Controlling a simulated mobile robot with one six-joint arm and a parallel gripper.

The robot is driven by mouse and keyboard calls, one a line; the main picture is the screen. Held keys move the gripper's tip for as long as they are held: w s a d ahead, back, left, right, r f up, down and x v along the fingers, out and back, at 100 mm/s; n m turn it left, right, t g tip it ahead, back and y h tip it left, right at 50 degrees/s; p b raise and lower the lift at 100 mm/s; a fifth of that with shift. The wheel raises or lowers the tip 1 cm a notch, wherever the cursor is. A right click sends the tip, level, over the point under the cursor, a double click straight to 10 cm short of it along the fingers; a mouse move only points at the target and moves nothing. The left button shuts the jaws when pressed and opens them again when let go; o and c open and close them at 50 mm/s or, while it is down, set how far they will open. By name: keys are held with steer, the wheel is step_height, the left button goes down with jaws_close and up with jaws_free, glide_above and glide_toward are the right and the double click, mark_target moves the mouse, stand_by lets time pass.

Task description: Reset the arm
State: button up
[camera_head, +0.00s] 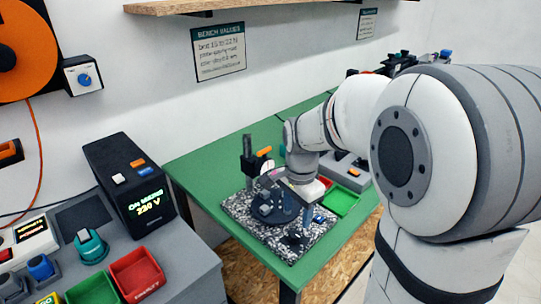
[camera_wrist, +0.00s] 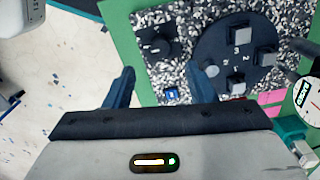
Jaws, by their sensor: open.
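My gripper (camera_wrist: 160,88) is open and empty in the wrist view, its two dark fingers spread apart. Nothing shows between them but the speckled plate's edge, a small blue part and the green bench top. In the head view my arm reaches from the right to the green bench (camera_head: 210,158), with its wrist above the speckled plate (camera_head: 243,213). My fingers are hard to make out there. A dark round disc (camera_wrist: 211,50) with numbered blocks sits on the plate, beside a dark block with a round knob (camera_wrist: 155,46).
A dial gauge (camera_wrist: 306,95) is at the right of the wrist view. A green tray (camera_head: 341,201) lies right of the plate. A black box with a lit display (camera_head: 130,185), a red bin (camera_head: 137,272) and a shelf (camera_head: 190,6) stand around. Floor shows beside the bench.

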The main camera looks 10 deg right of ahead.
steer(key=s+r+n+t, duration=0.2)
steer(key=s+r+n, duration=0.1)
steer(key=s+n, duration=0.9)
steer(key=shift+s+n+t, duration=0.3)
steer(key=shift+s, duration=0.8)
steer(key=shift+r, duration=0.1)
steer(key=shift+c, duration=0.5)
